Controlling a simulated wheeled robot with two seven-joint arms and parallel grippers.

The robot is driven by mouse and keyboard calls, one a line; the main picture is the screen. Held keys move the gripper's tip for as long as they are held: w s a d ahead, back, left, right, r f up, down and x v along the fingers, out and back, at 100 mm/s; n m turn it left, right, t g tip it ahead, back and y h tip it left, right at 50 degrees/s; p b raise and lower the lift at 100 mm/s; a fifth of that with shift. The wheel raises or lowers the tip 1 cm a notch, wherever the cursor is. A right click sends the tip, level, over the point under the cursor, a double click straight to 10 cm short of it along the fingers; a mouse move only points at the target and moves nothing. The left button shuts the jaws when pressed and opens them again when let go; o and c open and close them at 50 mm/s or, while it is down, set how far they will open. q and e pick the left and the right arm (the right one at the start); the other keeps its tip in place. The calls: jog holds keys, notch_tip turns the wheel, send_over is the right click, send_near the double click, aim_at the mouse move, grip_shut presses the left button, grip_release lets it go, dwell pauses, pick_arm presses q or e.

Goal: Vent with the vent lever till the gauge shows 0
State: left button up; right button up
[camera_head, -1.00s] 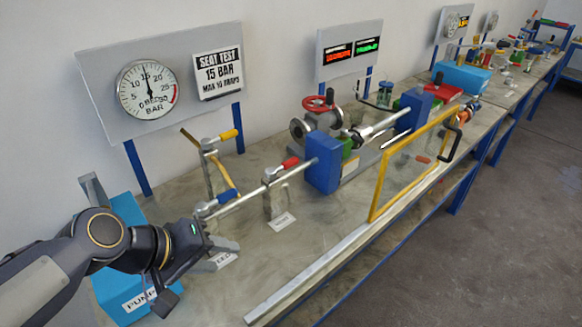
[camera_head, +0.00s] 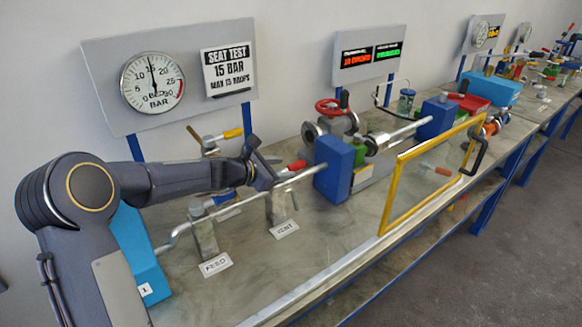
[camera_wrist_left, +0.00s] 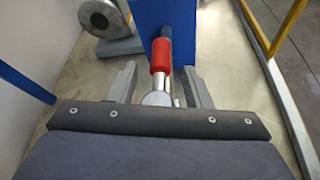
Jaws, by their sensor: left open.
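The vent lever's red handle (camera_head: 295,166) stands above the white VENT label (camera_head: 284,228) in the head view. In the left wrist view the red handle (camera_wrist_left: 161,55) lies between my left gripper's (camera_wrist_left: 159,72) two spread fingers, with a gap on each side. My left gripper (camera_head: 270,171) is open at the vent valve in the head view. The round pressure gauge (camera_head: 152,82) has its needle almost straight up, near 15 bar. My right gripper is not in view.
The blue-handled feed lever (camera_head: 222,197) stands left of the vent, by the FEED label (camera_head: 215,264). A yellow-handled lever (camera_head: 232,133) is behind. A blue block (camera_head: 334,168) is just beyond the red handle. A yellow-framed screen (camera_head: 388,209) stands to the right.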

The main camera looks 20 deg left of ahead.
aim_at(288, 168)
pick_arm(q)
jog(key=shift+x, duration=1.85)
grip_shut()
